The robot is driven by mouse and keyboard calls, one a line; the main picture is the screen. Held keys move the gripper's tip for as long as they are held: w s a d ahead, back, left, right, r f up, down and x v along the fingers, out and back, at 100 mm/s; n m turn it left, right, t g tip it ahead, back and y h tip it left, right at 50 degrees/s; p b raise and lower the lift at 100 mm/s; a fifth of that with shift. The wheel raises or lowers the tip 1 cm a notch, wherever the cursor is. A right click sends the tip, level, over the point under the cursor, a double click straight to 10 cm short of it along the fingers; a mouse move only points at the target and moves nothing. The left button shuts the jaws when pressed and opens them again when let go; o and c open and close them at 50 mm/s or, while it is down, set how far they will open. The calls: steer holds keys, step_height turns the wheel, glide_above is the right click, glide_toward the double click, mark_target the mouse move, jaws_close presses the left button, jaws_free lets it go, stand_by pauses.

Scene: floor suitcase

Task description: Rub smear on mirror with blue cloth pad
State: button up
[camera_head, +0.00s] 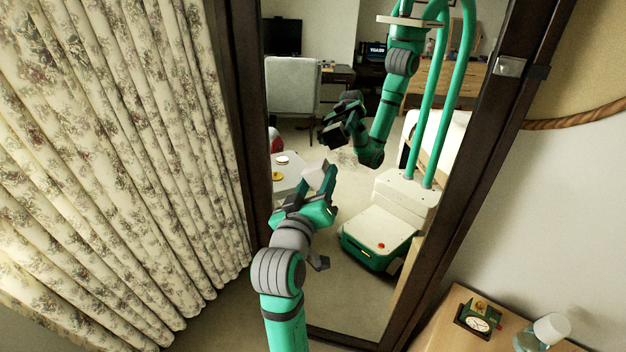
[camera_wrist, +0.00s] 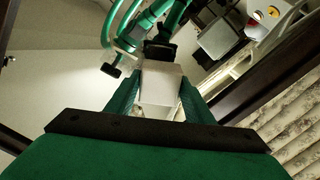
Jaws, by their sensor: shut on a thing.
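The tall mirror (camera_head: 345,308) in a dark frame stands in front of me and reflects my arm, my base and the room. My gripper (camera_head: 308,192) is in front of the glass, left of its middle, shut on a small pad (camera_head: 318,177). The pad looks pale grey to white rather than blue; in the wrist view it shows (camera_wrist: 161,84) between the two green fingers. I cannot tell whether the pad touches the glass. A faint mottled patch (camera_head: 346,157) on the mirror, right of and above the pad, looks like the smear.
A flowered curtain (camera_head: 120,150) hangs close on the left. At lower right a wooden table (camera_head: 450,325) carries a clock (camera_head: 479,318) and a small lamp-like object (camera_head: 545,332). A rope-edged round thing (camera_head: 585,120) hangs on the right wall. The chair and desk show only as reflections.

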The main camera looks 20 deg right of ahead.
mark_target(331, 142)
steer(key=shift+x, duration=2.8)
steer(key=shift+x, duration=1.05)
steer(key=shift+s+d, duration=0.1)
steer(key=shift+s+d, duration=0.95)
steer(key=shift+d, duration=0.5)
steer(key=shift+s+d, duration=0.9)
steer(key=shift+d, duration=0.6)
steer(key=shift+s+d, duration=0.95)
steer(key=shift+d, duration=0.5)
steer(key=shift+w+r, duration=0.2)
steer(key=shift+r, duration=0.85)
steer(key=shift+w+a+f, duration=0.1)
steer(key=shift+w+a, duration=0.85)
steer(key=shift+a, duration=0.55)
steer(key=shift+w+a+r, duration=0.1)
steer(key=shift+w+a, duration=0.85)
steer(key=shift+a, duration=0.55)
steer(key=shift+w+a+f, duration=0.1)
steer(key=shift+w+a, duration=0.8)
steer(key=shift+a, duration=0.6)
steer(key=shift+d+r, duration=0.2)
steer(key=shift+r, duration=0.7)
